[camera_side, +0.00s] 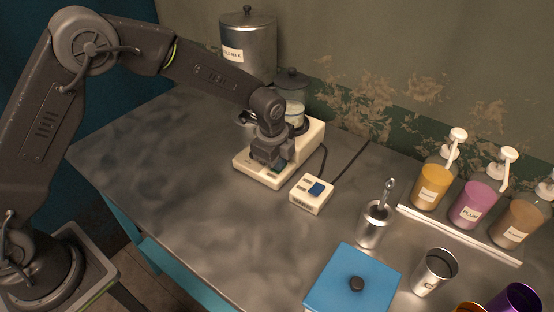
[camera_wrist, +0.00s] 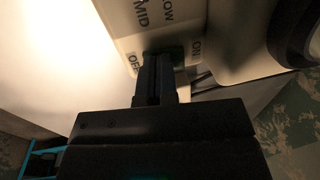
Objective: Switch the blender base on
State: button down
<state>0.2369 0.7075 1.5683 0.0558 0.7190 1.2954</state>
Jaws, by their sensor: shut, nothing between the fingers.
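The cream blender base (camera_side: 312,138) stands on the metal table near the back wall, with a lidded jar (camera_side: 292,110) on it. In the wrist view its panel (camera_wrist: 128,18) shows the labels LOW, MID, OFF and ON. A dark greenish switch (camera_wrist: 177,50) lies between OFF and ON. My gripper (camera_side: 275,166) points down over the front of the base. In the wrist view my gripper's fingers (camera_wrist: 160,60) are shut and empty, with their tips at the switch. They partly hide it, and I cannot tell its position or whether they touch.
A small cream box (camera_side: 311,203) with a blue switch sits just right of the base, with cables behind. A large metal canister (camera_side: 250,45) stands behind. A steel cup (camera_side: 373,228), a blue lidded box (camera_side: 338,282) and pump bottles (camera_side: 430,193) are right. The table's left is clear.

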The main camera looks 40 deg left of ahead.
notch_tip(320, 180, up, 14)
jog(key=s, duration=0.2)
jog(key=shift+s, duration=0.15)
jog(key=shift+f, duration=0.1)
jog(key=shift+w+r, duration=0.2)
jog(key=shift+w, duration=0.6)
jog(key=shift+f, duration=0.1)
jog(key=f, duration=0.4)
jog(key=w+f, duration=0.1)
jog(key=f, duration=0.4)
jog(key=w+f, duration=0.1)
jog(key=f, duration=0.3)
jog(key=shift+w+f, duration=0.1)
jog(key=shift+f, duration=0.25)
